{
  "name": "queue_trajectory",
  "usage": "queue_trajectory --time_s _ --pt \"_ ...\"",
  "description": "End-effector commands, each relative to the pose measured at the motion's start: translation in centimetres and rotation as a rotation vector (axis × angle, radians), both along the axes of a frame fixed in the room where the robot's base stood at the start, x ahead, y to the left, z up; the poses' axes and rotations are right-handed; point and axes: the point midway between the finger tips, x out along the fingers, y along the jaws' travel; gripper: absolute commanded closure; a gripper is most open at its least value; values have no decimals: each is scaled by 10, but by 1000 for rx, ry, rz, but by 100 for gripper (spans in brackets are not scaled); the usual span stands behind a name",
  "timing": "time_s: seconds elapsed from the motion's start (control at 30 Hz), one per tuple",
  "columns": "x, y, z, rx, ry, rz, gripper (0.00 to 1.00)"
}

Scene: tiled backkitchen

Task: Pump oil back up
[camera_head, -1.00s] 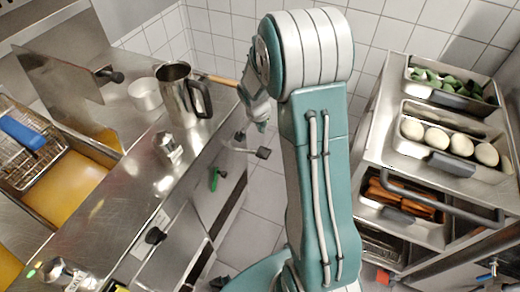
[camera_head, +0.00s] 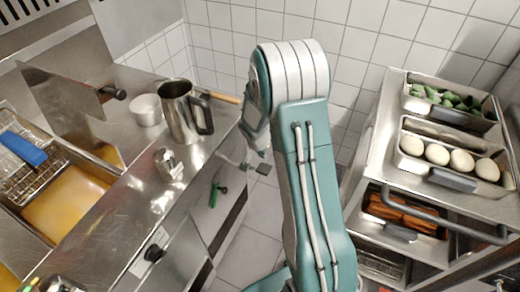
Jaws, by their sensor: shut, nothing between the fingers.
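A deep fryer on the left holds yellow oil (camera_head: 65,205) in an open vat. A wire basket with a blue handle (camera_head: 22,148) hangs over it. A black knob (camera_head: 153,253) sits on the fryer's front panel. A green-handled lever (camera_head: 214,194) is on the cabinet front, further along. My gripper (camera_head: 252,165) is beside the counter edge, close to the green lever and partly hidden behind my own arm. It is shut and empty. I cannot tell whether it touches anything.
A steel jug (camera_head: 180,112), a small white pot (camera_head: 147,109) and a small metal shaker (camera_head: 167,161) stand on the counter. A trolley (camera_head: 385,130) with trays of eggs, green vegetables and orange food stands at right. Tiled floor (camera_head: 250,255) shows between.

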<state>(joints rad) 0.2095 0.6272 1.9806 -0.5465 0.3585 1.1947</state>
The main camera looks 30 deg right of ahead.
Motion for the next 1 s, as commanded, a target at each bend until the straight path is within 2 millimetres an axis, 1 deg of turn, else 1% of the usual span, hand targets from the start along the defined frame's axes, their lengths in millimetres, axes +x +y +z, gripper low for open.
queue_trajectory --time_s 0.03,0.2,0.3,0.4,0.53,1.0 --pt "1 -2 -10 2 5 -2 100" --pt "4 -7 -39 0 4 0 100" --pt "4 -6 -53 0 4 0 100" --pt "4 -6 -62 0 2 -2 100" --pt "4 -6 -67 1 1 -2 100" --pt "5 -7 -69 4 -9 0 100"
